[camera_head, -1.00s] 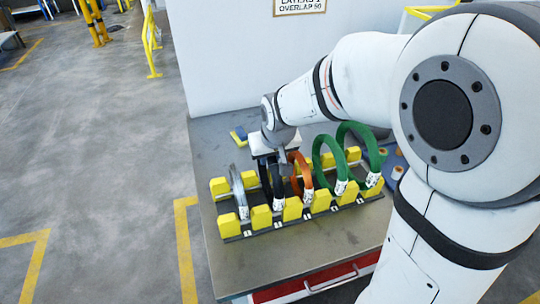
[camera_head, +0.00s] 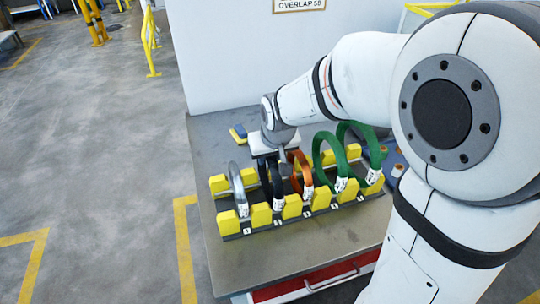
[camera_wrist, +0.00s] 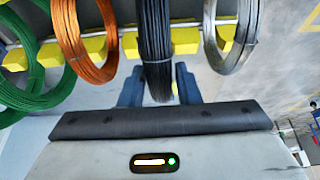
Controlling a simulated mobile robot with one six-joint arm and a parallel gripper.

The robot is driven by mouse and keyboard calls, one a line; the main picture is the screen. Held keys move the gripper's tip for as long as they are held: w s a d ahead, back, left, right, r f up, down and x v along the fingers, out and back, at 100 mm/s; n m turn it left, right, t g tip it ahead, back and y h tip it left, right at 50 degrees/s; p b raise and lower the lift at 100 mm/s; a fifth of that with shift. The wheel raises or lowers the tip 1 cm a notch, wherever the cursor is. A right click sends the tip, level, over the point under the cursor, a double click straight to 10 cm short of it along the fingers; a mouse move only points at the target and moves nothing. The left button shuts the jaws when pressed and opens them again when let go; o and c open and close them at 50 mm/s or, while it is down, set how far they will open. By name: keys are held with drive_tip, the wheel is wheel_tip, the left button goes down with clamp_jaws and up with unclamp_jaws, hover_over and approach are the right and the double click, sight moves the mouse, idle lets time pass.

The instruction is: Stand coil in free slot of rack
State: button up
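The black coil (camera_head: 266,177) stands upright in the slot of the rack (camera_head: 290,218) between the silver and orange coils. In the wrist view the black coil (camera_wrist: 154,40) hangs down between the two fingers of my gripper (camera_wrist: 159,85). The fingers lie on either side of it, and a thin gap with yellow behind shows by the right finger. My gripper (camera_head: 283,163) is at the coil's back side in the head view, its tips partly hidden. A silver coil (camera_head: 238,190), an orange coil (camera_head: 305,175) and two green coils (camera_head: 319,160) stand in the rack.
Yellow blocks (camera_head: 261,215) flank the slots. A blue and yellow item (camera_head: 238,132) lies on the grey table (camera_head: 300,258) behind the rack. A white wall (camera_head: 230,60) stands behind the table. The front table strip is clear.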

drive_tip(key=o, duration=0.4)
drive_tip(key=shift+c, duration=0.2)
drive_tip(key=shift+f, duration=0.1)
drive_tip(key=v, duration=0.8)
idle(0.4)
drive_tip(key=s+d+f+m+g+h, duration=0.1)
drive_tip(key=s+d+f+m, duration=0.1)
drive_tip(key=s+d, duration=1.1)
drive_tip(key=shift+s+f+m+g, duration=0.35)
drive_tip(key=shift+s+m, duration=0.35)
drive_tip(key=shift+s, duration=0.45)
